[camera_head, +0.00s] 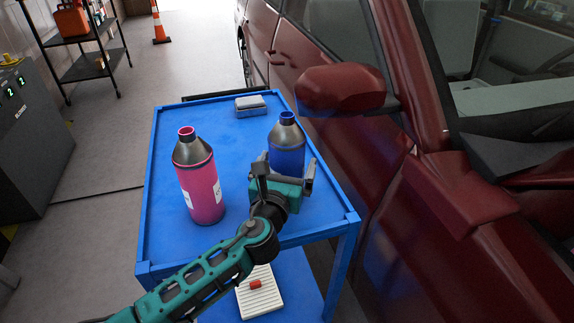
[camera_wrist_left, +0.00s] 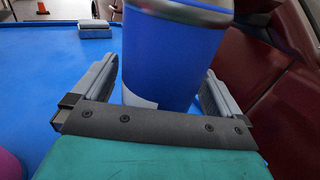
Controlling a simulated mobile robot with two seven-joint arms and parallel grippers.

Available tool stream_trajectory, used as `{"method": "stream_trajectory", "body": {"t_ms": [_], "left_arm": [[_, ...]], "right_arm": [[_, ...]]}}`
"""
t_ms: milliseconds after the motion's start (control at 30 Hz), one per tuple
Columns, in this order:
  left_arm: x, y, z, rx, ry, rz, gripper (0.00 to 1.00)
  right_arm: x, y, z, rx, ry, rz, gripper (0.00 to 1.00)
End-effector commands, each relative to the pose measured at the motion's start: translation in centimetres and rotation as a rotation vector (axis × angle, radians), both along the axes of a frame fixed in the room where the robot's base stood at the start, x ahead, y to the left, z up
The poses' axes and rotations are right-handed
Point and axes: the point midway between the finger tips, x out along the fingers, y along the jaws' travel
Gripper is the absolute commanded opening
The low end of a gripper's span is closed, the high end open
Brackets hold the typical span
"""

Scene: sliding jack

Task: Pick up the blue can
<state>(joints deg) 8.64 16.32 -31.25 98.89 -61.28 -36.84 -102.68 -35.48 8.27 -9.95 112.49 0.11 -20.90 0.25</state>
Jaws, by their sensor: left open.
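The blue can (camera_head: 287,146) stands upright on the blue cart top (camera_head: 235,135), toward its right side, with a dark grey shoulder and a blue neck. My left gripper (camera_head: 285,170) is at the near side of the can. In the left wrist view the blue can (camera_wrist_left: 170,55) stands between the two fingers of my left gripper (camera_wrist_left: 160,88), which are open on either side of it. A small gap shows between the can and each finger. The gripper body hides the lower part of the can in the head view. My right gripper is not in view.
A pink can (camera_head: 201,185) stands on the cart left of my gripper. A grey block (camera_head: 250,106) lies at the cart's far end. A dark red car (camera_head: 340,90) with its mirror is close along the right side.

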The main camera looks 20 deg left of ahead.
Motion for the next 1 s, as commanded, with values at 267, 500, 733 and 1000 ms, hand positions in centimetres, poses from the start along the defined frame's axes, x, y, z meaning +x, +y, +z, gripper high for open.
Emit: {"method": "stream_trajectory", "body": {"t_ms": [267,500,733,1000], "left_arm": [[0.25,0.01,0.02,-0.001,0.000,0.000,0.98],[0.22,0.00,0.01,-0.001,0.000,0.000,0.75],[0.21,0.00,0.00,-0.001,0.000,0.000,0.53],[0.20,0.00,-0.02,-0.001,0.001,0.000,0.27]], "right_arm": [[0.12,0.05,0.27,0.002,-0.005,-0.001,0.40],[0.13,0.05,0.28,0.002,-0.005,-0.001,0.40],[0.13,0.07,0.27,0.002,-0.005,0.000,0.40],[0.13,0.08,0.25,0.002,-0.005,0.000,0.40]]}}
